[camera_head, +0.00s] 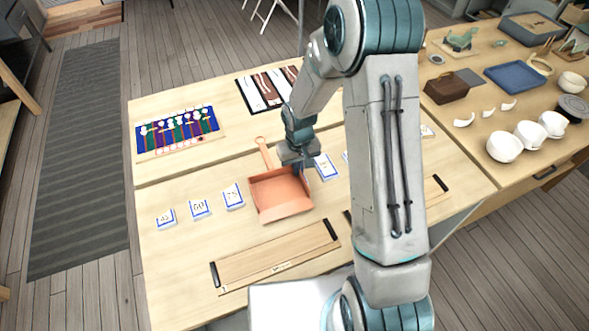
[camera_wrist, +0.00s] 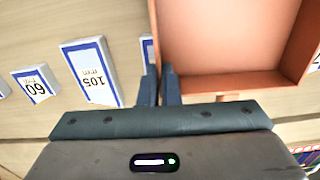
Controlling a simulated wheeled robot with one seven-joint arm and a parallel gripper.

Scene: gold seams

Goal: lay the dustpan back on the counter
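The dustpan (camera_head: 281,195) is terracotta orange, with its open tray facing up and its handle (camera_head: 264,153) pointing to the back of the counter (camera_head: 180,255). My gripper (camera_head: 300,166) is at the dustpan's back right corner in the head view. In the wrist view, the two fingers of my gripper (camera_wrist: 159,72) are close together with the side wall of the dustpan (camera_wrist: 235,35) between them. The dustpan looks level and seems to be above the counter, but the gap beneath it is hard to judge. The handle's far end is hidden in the wrist view.
Numbered cards stand in a row, including the 75 card (camera_head: 232,196) at left and another (camera_head: 326,167) beside my gripper. A wooden board with black ends (camera_head: 275,258) lies in front. A coloured mat (camera_head: 178,130) lies behind. White bowls (camera_head: 504,147) stand on the right table.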

